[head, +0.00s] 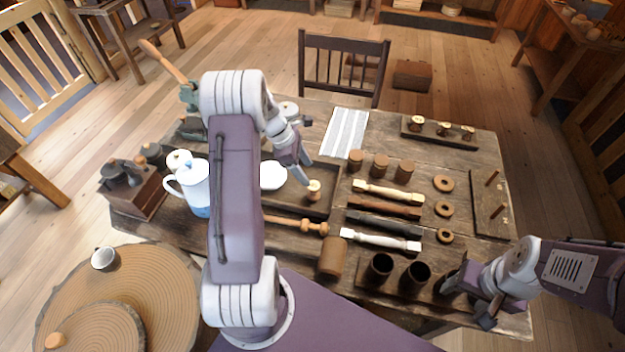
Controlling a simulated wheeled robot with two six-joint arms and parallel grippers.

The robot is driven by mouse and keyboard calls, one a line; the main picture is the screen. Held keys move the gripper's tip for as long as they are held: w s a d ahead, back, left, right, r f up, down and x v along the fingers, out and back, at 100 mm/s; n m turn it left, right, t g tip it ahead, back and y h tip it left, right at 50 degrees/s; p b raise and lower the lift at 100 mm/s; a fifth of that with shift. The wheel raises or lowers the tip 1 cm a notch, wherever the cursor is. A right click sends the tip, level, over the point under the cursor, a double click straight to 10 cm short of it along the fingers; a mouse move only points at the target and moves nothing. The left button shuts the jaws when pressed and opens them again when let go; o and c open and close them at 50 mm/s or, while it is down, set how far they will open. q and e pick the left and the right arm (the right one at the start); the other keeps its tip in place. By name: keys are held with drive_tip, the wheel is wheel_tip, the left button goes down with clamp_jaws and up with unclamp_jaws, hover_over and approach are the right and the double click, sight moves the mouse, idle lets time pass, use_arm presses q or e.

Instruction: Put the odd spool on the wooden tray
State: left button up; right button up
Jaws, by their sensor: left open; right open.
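A small spool (314,190) with a pale top and a darker body stands upright in the dark wooden tray (325,208), towards its right side. My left gripper (304,166) is open just above and to the left of this spool, apart from it. My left arm covers the tray's left part. Several other spools with pale tops, one of them here (443,128), stand in a row on a dark rack (428,136) at the back right. My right gripper (468,299) is open at the front right, beside dark cups.
Dark cups (379,268) stand along the front edge. Turned spindles (388,193), short brown cylinders (380,165) and wooden rings (444,184) fill the right half. A mallet (331,258), white jug (198,190) and white dish (272,176) are near my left arm. A striped cloth (346,132) lies behind.

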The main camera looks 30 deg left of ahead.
use_arm(q)
drive_tip(key=s+d+r+m+y, duration=0.2)
drive_tip(key=s+d+m, duration=0.4)
drive_tip(key=m, duration=0.5)
drive_tip(key=s+d+r+m+y, duration=0.2)
drive_tip(key=s+d+m, duration=0.5)
drive_tip(key=s+m, duration=0.4)
drive_tip(key=shift+r+m+g, duration=0.25)
drive_tip(key=shift+m+g, duration=0.15)
